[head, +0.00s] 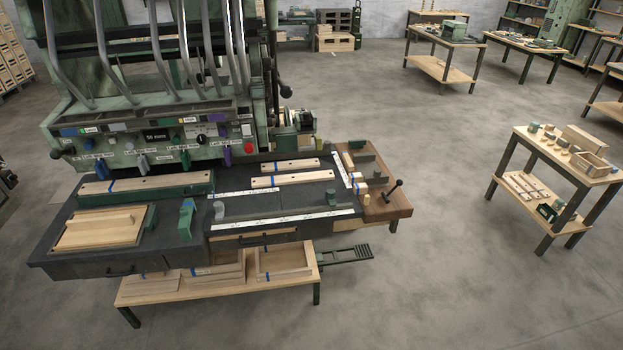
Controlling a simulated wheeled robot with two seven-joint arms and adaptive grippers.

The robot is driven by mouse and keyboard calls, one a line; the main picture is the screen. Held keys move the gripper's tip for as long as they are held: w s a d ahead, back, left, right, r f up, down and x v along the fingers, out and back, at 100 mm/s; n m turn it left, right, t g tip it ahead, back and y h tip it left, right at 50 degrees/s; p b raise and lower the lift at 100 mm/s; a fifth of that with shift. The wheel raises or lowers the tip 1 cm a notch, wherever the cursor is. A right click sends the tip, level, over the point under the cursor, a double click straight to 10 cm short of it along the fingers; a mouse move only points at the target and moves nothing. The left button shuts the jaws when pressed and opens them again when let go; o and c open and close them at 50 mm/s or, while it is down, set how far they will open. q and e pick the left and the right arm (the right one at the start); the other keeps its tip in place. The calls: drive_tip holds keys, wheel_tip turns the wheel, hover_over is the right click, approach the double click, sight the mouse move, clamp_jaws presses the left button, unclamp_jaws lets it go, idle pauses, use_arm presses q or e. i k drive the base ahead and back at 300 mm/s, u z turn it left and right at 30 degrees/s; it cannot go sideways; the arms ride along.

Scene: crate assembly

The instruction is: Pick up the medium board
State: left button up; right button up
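Several pale wooden boards with blue bands lie on the dark workbench (180,250) in the head view. The longest board (150,182) lies on a green fixture at the left. Two shorter boards lie parallel at the right: a rear board (285,166) and a front board (295,181), the front one slightly longer. No label shows which is the medium board. A wide wooden panel (98,229) with a strip on top sits in a green frame at the front left. Neither of my grippers is in view.
A green machine (150,140) with hoses and a labelled panel stands behind the bench. White rulers (282,221) and a green block (187,218) lie on the bench. A low wooden table (215,285) stands below. A side table (570,155) stands right, with open floor between.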

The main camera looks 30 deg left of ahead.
sight(271, 181)
drive_tip(key=z, duration=0.15)
drive_tip(key=i, duration=1.1)
drive_tip(key=u, duration=0.45)
drive_tip(key=i, duration=0.75)
drive_tip(key=u, duration=0.75)
